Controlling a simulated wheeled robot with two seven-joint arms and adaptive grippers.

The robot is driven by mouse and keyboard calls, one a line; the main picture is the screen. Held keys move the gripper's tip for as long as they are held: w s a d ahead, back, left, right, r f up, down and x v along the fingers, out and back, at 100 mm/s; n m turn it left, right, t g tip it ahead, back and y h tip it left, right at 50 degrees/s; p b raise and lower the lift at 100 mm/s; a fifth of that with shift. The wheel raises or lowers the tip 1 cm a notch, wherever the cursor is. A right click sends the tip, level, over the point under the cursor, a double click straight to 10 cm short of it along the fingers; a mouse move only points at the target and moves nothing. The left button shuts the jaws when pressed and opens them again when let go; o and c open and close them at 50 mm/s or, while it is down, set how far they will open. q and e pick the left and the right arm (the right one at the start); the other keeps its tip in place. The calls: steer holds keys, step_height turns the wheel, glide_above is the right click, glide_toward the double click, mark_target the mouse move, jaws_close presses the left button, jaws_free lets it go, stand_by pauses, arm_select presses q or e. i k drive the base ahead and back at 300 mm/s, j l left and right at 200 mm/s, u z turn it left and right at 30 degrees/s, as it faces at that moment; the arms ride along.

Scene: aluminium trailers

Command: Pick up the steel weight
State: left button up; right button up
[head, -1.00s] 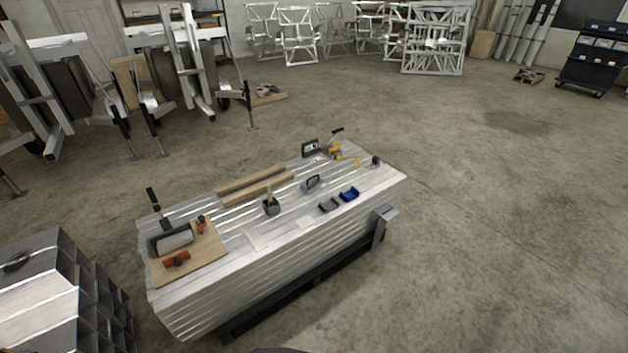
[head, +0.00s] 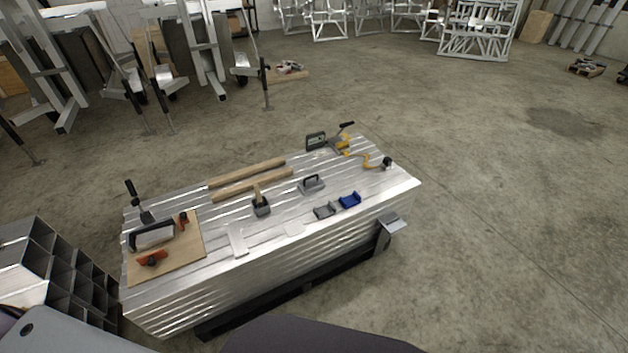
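A grey metal block with a loop handle on top (head: 312,184) sits upright on the ribbed aluminium bench (head: 290,232), near the middle of its top. It looks most like the steel weight, but it is small here and I cannot be sure. Nothing touches it. Neither of my grippers shows; only smooth grey and dark parts of my own body come in along the bottom edge, well short of the weight.
Around it lie wooden bars (head: 250,184), a mallet (head: 261,206), a blue tray (head: 349,200), a grey tray (head: 324,210) and a yellow tool (head: 343,143). A wooden board (head: 185,257) with tools covers the left end. Floor (head: 500,210) to the right is clear.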

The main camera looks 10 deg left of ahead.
mark_target(313, 183)
steer(key=i+l+u, duration=0.35)
steer(key=i+l, duration=0.8)
steer(key=l, duration=0.15)
